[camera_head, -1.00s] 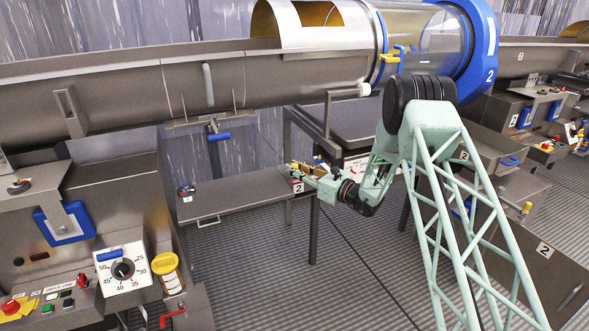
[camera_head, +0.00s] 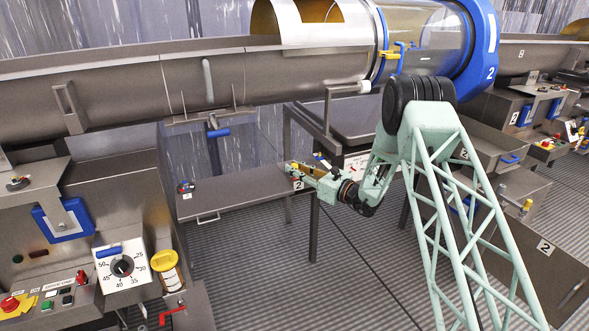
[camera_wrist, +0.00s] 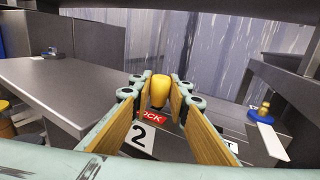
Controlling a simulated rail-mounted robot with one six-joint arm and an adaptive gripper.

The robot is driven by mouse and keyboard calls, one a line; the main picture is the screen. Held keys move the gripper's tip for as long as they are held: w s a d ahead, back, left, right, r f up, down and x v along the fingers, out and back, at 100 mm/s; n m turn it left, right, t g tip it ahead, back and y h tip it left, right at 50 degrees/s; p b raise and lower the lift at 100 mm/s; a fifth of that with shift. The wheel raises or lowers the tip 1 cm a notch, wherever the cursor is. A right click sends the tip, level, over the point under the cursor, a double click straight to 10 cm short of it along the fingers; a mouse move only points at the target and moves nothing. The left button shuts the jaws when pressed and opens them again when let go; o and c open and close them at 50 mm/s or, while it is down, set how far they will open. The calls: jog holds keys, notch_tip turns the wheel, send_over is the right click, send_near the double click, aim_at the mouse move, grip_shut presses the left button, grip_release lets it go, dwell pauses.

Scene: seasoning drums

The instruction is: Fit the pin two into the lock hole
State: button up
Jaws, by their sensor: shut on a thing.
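In the wrist view a yellow pin head (camera_wrist: 159,88) stands between the far ends of my gripper's (camera_wrist: 160,92) two tan-padded fingers. My gripper is shut on this pin. A red LOCK label (camera_wrist: 151,117) and a plate marked 2 (camera_wrist: 142,139) lie below it. The lock hole itself is hidden, so I cannot tell whether the pin sits in it. In the head view my gripper (camera_head: 297,170) is at the right end of a low grey metal table, beside a small 2 tag (camera_head: 298,184). The pin is too small there to make out.
The grey table (camera_head: 240,193) extends left of my gripper. The long metal trough (camera_head: 120,90) and drum 2 (camera_head: 425,40) lie above. A dark table leg (camera_head: 315,235) stands close by. A blue-and-yellow knob (camera_wrist: 264,110) sits at the right in the wrist view.

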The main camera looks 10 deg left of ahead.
jog(key=shift+f, duration=0.25)
jog(key=o, duration=0.9)
jog(key=shift+o, duration=0.2)
jog(key=shift+d, duration=0.1)
jog(key=v, duration=1.2)
